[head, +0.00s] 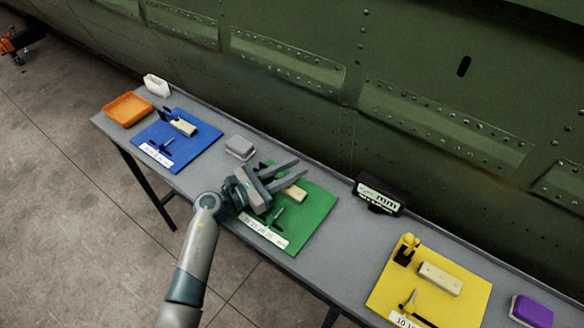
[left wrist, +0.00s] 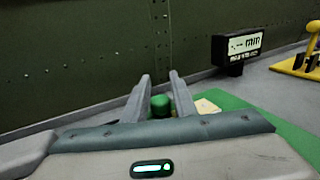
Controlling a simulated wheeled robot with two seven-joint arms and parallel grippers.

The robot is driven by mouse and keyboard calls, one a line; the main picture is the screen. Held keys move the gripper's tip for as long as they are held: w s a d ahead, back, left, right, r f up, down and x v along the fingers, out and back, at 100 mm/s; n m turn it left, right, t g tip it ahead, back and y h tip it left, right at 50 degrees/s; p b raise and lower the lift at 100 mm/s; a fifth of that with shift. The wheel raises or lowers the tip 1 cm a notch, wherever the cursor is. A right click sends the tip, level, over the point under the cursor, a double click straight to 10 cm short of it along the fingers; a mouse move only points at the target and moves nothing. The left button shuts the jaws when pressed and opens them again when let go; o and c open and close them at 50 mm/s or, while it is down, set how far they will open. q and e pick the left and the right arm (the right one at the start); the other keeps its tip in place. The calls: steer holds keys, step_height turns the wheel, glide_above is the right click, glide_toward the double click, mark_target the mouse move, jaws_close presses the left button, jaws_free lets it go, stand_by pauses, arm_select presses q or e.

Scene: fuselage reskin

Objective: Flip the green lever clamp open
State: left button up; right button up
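My left gripper (head: 299,169) reaches over the green mat (head: 317,220) on the table, its two fingers parted. In the left wrist view, the green knob of the lever clamp (left wrist: 161,104) shows between the spread fingers (left wrist: 159,78). I cannot tell whether they touch it. In the head view the gripper hides most of the green clamp. A cream block (head: 295,193) lies on the mat beside the fingers, partly covered, and a small dark tool (head: 278,217) lies nearer the front. My right gripper is not in view.
A blue mat (head: 203,141) lies to the left and a yellow mat (head: 461,294) with a yellow clamp (head: 408,246) to the right. A black display (head: 379,195) stands at the table's back edge. A grey box (head: 240,147) sits near the green mat. The green fuselage wall rises behind.

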arm_select(q)
jaws_close()
steer(key=shift+r+n, duration=0.15)
steer(key=shift+n, duration=0.15)
steer(key=shift+w+a+r+n+t+b, duration=0.15)
steer(key=shift+r+n+t+b, duration=0.2)
steer(key=shift+b, duration=0.3)
steer(key=shift+w+a+r+n+h+b, duration=0.15)
steer(key=shift+r+n+h+b, duration=0.15)
steer(key=shift+n, duration=0.3)
steer(key=shift+a+r+n+h+b, duration=0.15)
steer(key=shift+r+n+h+b, duration=0.1)
steer(key=shift+n+b, duration=0.25)
steer(key=shift+w+a+r+n+t+b, duration=0.15)
steer(key=shift+a+r+n+t+b, duration=0.15)
steer(key=shift+n, duration=0.3)
steer(key=shift+w+a+r+n+t+b, duration=0.15)
steer(key=shift+r+n+t, duration=0.2)
steer(key=shift+n, duration=0.2)
steer(key=shift+w+a+r+n+t+b, duration=0.25)
steer(key=shift+r+n, duration=0.2)
steer(key=shift+n, duration=0.45)
